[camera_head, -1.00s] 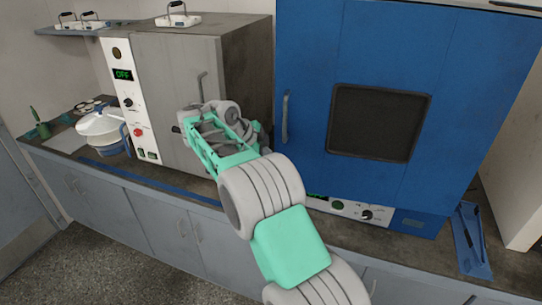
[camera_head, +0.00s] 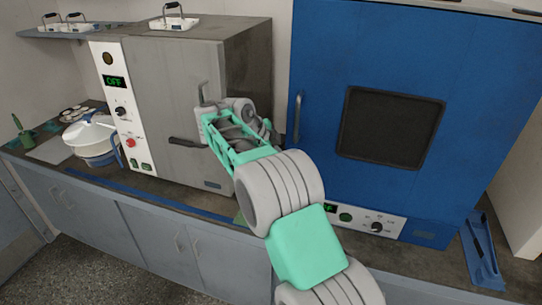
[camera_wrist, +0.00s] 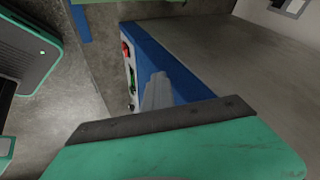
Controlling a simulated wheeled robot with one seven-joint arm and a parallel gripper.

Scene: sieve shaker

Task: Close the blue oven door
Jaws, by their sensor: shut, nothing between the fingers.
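The blue oven (camera_head: 350,40) stands at the right in the head view. Its blue door (camera_head: 400,185) has a dark window and a vertical handle (camera_head: 297,118) near its left edge. The door looks flush with the front, but I cannot tell whether a small gap remains. My gripper (camera_head: 184,142) is shut and empty, its dark fingers pointing left in front of the grey oven, left of the blue door and apart from its handle. In the wrist view, a blue-edged panel (camera_wrist: 150,45) with red and green buttons shows beyond my gripper's green body.
A grey oven (camera_head: 165,80) with an "OFF" display stands left of the blue one. A white-lidded pot (camera_head: 90,135) sits on the counter at the far left. A blue tray (camera_head: 482,255) lies right of the blue oven. The floor before the cabinets is free at the lower left.

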